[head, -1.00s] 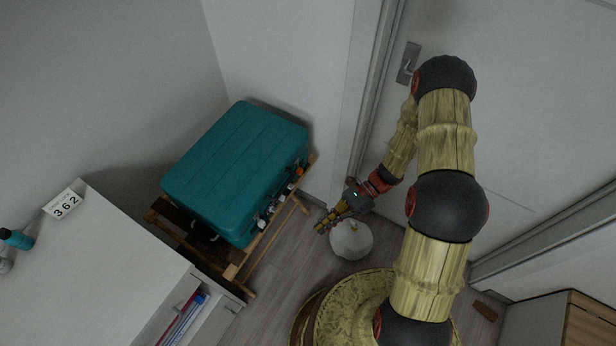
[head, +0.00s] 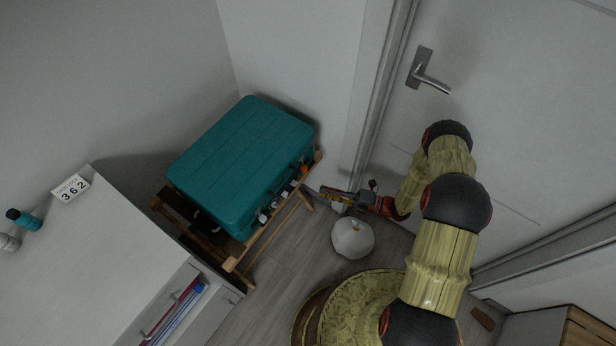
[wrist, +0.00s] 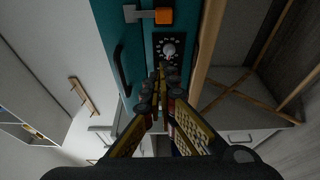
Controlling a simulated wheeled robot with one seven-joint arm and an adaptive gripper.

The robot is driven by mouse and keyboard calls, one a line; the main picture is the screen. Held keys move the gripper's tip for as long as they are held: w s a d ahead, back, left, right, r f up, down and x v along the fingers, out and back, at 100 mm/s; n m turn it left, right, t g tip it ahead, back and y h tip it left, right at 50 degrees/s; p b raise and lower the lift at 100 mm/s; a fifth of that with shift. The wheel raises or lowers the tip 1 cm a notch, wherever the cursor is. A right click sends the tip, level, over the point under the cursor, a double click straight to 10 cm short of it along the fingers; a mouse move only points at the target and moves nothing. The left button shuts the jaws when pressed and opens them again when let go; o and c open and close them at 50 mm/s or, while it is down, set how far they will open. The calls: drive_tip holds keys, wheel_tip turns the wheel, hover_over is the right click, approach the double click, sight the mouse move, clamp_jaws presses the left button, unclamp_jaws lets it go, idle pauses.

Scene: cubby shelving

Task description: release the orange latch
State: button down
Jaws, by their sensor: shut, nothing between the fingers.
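The teal case (head: 240,165) lies on a wooden stand (head: 265,240). Its orange latch (head: 304,168) is small on the right-hand side; in the wrist view the orange latch (wrist: 164,15) is at the top, beside a metal clasp piece (wrist: 137,14). Below it is a black plate with a round numbered dial (wrist: 169,48), whose setting is too small to read. My gripper (head: 325,190) is shut and empty, pointing at the case from the right, apart from the latch. In the wrist view my gripper (wrist: 162,80) has its fingertips together just below the dial.
A black handle (wrist: 122,70) is on the case face. A white cabinet (head: 100,270) bears a card reading 362 (head: 70,188) and a teal bottle (head: 24,219). A white round bin (head: 352,238) stands under my gripper. A door with handle (head: 428,75) is at right.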

sight(305, 170)
idle(0.4)
drive_tip(key=w+a+b, duration=0.3)
drive_tip(key=w+a, duration=0.3)
drive_tip(key=a, duration=0.1)
drive_tip(key=shift+w, duration=0.2)
idle(0.4)
drive_tip(key=shift+w+b, duration=0.1)
drive_tip(key=shift+b, duration=0.2)
drive_tip(key=shift+w+d+f+b, duration=0.1)
drive_tip(key=shift+w+d+b, duration=0.35)
drive_tip(key=shift+w+d, duration=0.6)
drive_tip(key=shift+a, duration=0.1)
